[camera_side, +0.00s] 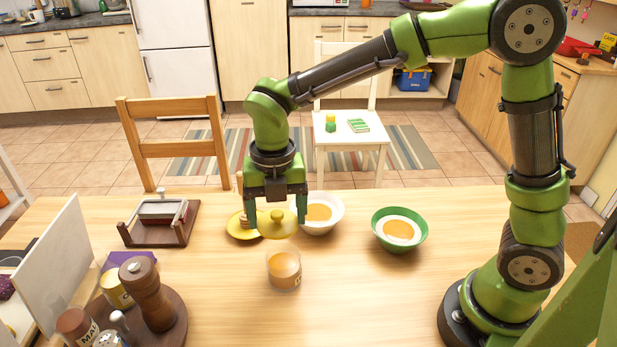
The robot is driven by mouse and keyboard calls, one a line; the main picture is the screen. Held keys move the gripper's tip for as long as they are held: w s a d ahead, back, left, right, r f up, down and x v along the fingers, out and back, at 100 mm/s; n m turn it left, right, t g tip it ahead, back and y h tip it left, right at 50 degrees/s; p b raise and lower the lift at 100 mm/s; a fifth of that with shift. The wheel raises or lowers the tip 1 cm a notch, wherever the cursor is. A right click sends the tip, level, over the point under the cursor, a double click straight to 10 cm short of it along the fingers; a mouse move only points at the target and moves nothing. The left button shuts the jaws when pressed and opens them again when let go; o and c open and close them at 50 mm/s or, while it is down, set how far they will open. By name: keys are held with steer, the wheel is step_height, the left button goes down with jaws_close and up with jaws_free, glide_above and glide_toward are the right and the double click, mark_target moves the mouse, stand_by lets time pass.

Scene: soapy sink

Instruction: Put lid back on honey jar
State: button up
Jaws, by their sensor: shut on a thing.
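The honey jar (284,270) is a small clear jar with amber contents and stands upright, open at the top, on the wooden table. The yellow round lid (278,227), with a knob on top, is held by my gripper (277,212). My gripper points down and is shut on the lid. The lid appears roughly level and above the table, a little behind and above the jar in the picture, apart from it. The exact height over the jar is hard to tell.
A yellow saucer (240,233) with a small brown item lies behind left. A white bowl (327,224) and a green bowl (416,243) with orange contents stand to the right. A round brown tray (176,330) with a pepper mill (148,295) is front left.

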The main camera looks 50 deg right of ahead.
steer(key=shift+s+d+f, duration=0.1)
steer(key=shift+s+f, duration=0.25)
steer(key=shift+s, duration=0.05)
step_height(320, 180, down, 6)
steer(key=shift+f, duration=0.15)
steer(key=shift+w+f, duration=0.1)
steer(key=shift+f, duration=0.1)
stand_by(2.0)
steer(key=o, duration=1)
steer(key=shift+r, duration=0.15)
steer(key=shift+r, duration=3.4)
